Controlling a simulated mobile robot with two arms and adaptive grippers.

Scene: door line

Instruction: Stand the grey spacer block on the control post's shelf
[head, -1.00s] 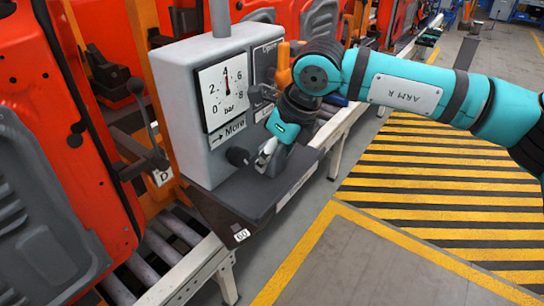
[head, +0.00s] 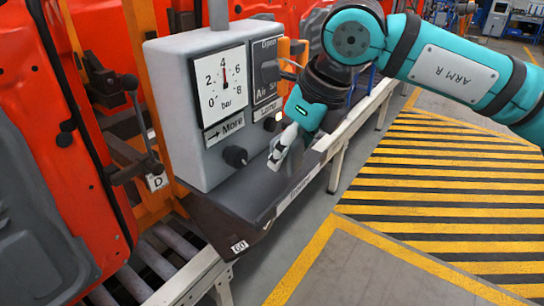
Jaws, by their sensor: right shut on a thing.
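The control post (head: 190,110) is a grey box with a gauge (head: 221,82), labels and black knobs on its face. Its dark shelf (head: 235,203) juts out below the face and looks bare on its left part. My right gripper (head: 277,158) points down over the right part of the shelf, close to the post's face. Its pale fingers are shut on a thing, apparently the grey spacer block. The block is hard to tell from the fingers, and I cannot tell whether it touches the shelf. My left gripper is not in view.
A black knob (head: 236,157) sticks out of the post's face left of my right gripper. A black lever (head: 140,125) stands left of the post. A roller conveyor (head: 180,255) runs beneath. Yellow-striped floor (head: 440,185) lies clear at right.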

